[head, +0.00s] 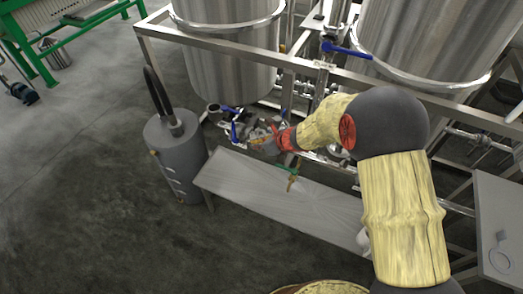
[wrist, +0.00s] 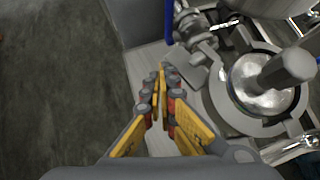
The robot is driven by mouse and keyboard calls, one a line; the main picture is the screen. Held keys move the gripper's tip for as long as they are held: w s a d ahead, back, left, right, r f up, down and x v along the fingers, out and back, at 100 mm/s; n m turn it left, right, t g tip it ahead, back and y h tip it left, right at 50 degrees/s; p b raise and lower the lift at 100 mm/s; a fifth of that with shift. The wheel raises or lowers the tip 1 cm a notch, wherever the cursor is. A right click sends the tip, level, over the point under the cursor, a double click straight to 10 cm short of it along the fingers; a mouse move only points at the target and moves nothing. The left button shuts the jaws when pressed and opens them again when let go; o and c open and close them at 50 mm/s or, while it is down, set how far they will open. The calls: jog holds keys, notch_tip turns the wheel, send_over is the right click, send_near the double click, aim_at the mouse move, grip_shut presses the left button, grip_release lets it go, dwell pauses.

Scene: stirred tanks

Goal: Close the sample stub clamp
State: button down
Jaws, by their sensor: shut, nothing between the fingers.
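My gripper (head: 262,143) reaches in among pipe fittings between the two tanks, above the long metal bench. In the wrist view its yellow and red fingers (wrist: 162,72) are shut, with nothing seen between them. Right beside the fingertips is a grey metal pipe fitting (wrist: 197,72) with a jutting flat piece, which may be the sample stub clamp. I cannot tell whether that piece is open or shut, or whether the fingertips touch it. In the head view the fittings are small and partly hidden by my gripper and arm.
A round metal housing (wrist: 252,92) stands right of the fingers. A blue handle (wrist: 169,20) is ahead. A small tap with a green handle (head: 284,169) hangs over the bench (head: 305,203). A grey cylinder (head: 177,158) stands left; open floor (head: 75,190) lies beyond.

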aim_at(252, 136)
jog(key=shift+m+t+h, duration=0.3)
jog(key=shift+m, duration=0.2)
jog(key=w, duration=0.1)
jog(key=w+a, duration=0.1)
jog(key=w, duration=0.2)
jog(key=shift+a+f+b, duration=0.1)
jog(key=shift+a+b, duration=0.3)
jog(key=shift+w, duration=0.15)
